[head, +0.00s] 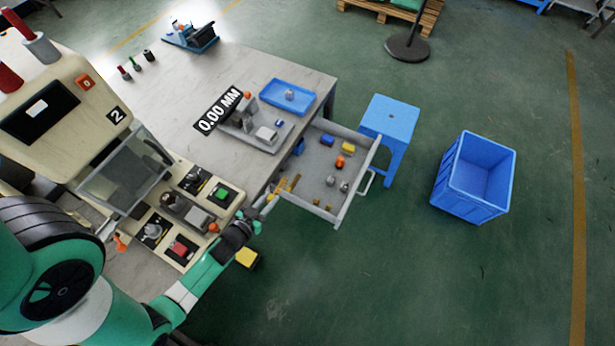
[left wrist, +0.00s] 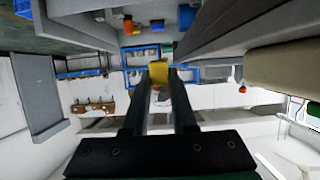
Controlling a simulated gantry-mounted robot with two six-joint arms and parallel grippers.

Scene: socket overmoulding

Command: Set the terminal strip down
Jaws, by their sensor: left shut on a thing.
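My left gripper (head: 266,203) is at the table's front edge, beside the near left corner of the open grey drawer (head: 352,187). In the left wrist view the left gripper (left wrist: 158,88) is shut on a small yellow piece (left wrist: 158,72), seemingly the terminal strip, held between its fingertips. In the head view this piece is too small to make out clearly. Brass-coloured strips (head: 291,184) lie in the near left part of the drawer. My right gripper is not in view.
The drawer also holds a blue block (head: 327,141), a yellow block (head: 348,147) and small metal parts. A press machine (head: 112,115) stands left. A blue tray (head: 288,97) is on the table. A blue stool (head: 391,120) and blue crate (head: 473,178) stand right. Floor between is clear.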

